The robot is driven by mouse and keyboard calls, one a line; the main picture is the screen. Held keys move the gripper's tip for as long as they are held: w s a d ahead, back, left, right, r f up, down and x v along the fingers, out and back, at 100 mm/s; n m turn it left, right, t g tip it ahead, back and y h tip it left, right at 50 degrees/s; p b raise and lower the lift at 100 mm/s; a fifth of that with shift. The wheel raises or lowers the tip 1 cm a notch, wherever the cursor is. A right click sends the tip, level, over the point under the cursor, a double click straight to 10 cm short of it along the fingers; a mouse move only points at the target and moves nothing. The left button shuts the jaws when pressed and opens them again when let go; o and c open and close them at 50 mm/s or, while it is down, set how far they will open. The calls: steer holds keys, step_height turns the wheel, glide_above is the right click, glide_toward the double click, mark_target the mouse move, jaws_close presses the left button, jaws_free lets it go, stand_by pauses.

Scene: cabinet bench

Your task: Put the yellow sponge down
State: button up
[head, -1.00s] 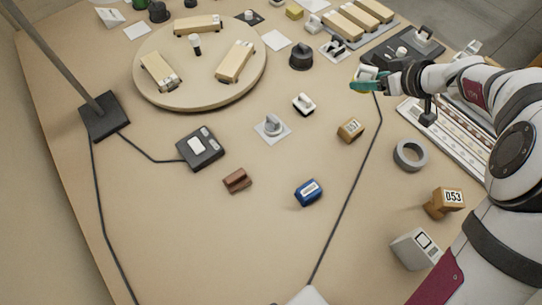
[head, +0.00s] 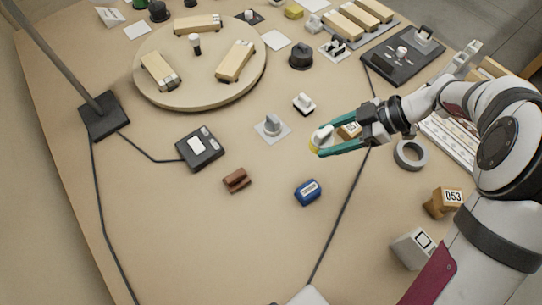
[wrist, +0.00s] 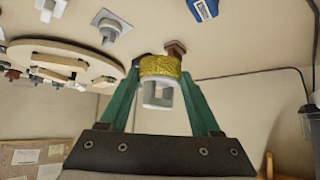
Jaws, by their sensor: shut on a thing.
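The yellow sponge (head: 313,147) has a white handle (head: 323,134) and sits between the green fingers of my gripper (head: 328,142). In the wrist view the yellow sponge (wrist: 160,66) is at the far end of the fingers, with its white handle (wrist: 158,96) towards the palm. My gripper (wrist: 161,76) is shut on it. In the head view it is over the middle-right of the table, and it seems to be held above the tabletop. The exact height is hard to tell.
A wooden stamp (head: 349,131) is partly hidden behind my gripper. A white-topped block (head: 304,104), a grey knob on a plate (head: 271,126), a blue block (head: 308,192) and a brown block (head: 237,180) lie around. The tabletop (head: 220,240) is bare in front.

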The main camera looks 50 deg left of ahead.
steer(key=x, duration=0.5)
steer(key=w+a+x, duration=0.1)
steer(key=x, duration=0.4)
steer(key=w+a+x, duration=0.1)
steer(key=x, duration=0.4)
steer(key=shift+s+a, duration=0.15)
steer(key=shift+a, duration=0.05)
step_height(320, 180, down, 3)
steer(key=shift+a+f, duration=0.1)
steer(key=shift+f, duration=0.35)
steer(key=o, duration=1.3)
